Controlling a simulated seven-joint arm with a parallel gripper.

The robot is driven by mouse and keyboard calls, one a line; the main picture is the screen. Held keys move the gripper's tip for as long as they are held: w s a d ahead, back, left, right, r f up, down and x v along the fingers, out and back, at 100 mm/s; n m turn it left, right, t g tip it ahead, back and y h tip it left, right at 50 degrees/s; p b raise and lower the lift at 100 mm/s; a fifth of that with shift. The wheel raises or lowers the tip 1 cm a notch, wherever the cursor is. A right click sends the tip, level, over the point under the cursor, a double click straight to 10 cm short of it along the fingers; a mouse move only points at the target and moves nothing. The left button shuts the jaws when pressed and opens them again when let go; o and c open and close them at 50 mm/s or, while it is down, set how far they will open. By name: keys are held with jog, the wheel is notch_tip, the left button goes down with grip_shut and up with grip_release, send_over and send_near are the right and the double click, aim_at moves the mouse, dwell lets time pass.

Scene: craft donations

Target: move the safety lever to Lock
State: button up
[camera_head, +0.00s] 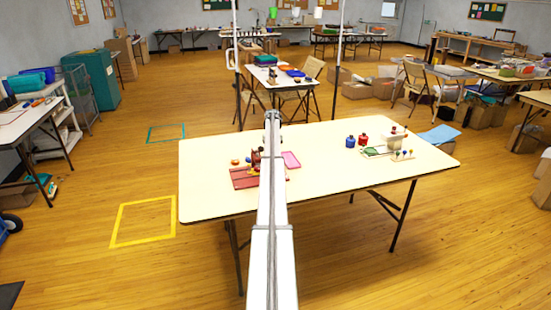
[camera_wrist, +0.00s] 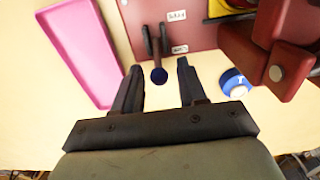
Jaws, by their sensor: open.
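A red board (camera_head: 243,181) lies on the cream table, partly hidden behind my arm. In the wrist view the red board (camera_wrist: 125,18) carries a dark lever (camera_wrist: 149,38) with a dark blue ball knob (camera_wrist: 159,76) at its near end. A second dark bar beside it may be part of it or its shadow. Two small white labels (camera_wrist: 176,15) sit to the right of the lever; I cannot read their words surely. My gripper (camera_wrist: 160,65) is open, its black fingers on either side of the knob in the picture. Contact cannot be told.
A dark red block mechanism (camera_wrist: 285,50) stands close at the right, above a blue and white round part (camera_wrist: 235,83). A pink tray (camera_wrist: 75,50) lies at the left. Blue and red jars (camera_head: 356,140) stand at the table's right; the table's middle is clear.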

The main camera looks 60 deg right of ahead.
jog(key=shift+r, duration=3.75)
